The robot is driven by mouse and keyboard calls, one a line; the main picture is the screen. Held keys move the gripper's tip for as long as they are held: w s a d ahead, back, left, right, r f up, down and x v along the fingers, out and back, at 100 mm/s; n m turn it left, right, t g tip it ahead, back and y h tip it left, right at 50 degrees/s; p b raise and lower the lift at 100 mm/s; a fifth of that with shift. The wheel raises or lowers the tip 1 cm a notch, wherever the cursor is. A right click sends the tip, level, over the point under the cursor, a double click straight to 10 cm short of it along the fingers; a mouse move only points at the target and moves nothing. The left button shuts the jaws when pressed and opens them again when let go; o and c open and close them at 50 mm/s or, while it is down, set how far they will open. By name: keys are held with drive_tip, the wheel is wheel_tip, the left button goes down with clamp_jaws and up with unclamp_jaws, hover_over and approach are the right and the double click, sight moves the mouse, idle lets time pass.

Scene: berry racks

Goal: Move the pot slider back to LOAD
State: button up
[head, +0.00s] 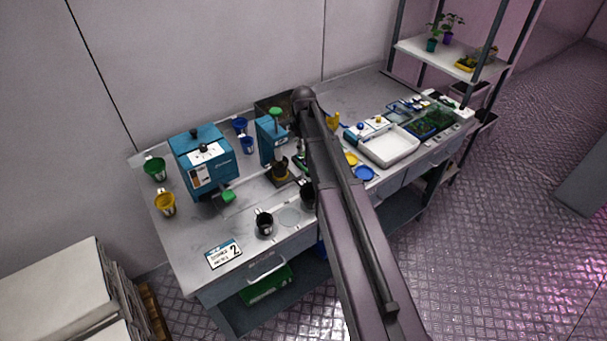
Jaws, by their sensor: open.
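A blue machine (206,165) stands at the left of the bench, with a green-ended part (228,196) sticking out low at its front. Right of it stands a blue upright press (266,142) with a green knob (275,113) on top. A dark pot-like piece (280,168) sits at the press's foot on a dark and yellow base. I cannot tell which part is the pot slider, and no LOAD mark is readable. My arm crosses the bench in front of the press's right side. My gripper does not show; the arm hides that area.
Black pots (264,223) stand near the front edge, one partly behind my arm. Green (154,168) and yellow (165,204) pots are at the left end, blue pots (240,125) behind. A white tray (388,146) lies right. A sign (223,254) lies front left.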

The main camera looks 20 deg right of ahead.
sight(303, 175)
drive_tip(key=shift+f, duration=0.2)
wheel_tip(303, 175, down, 13)
drive_tip(key=b, duration=1.3)
drive_tip(key=shift+f+b, duration=0.2)
drive_tip(key=shift+b, duration=0.2)
clamp_jaws()
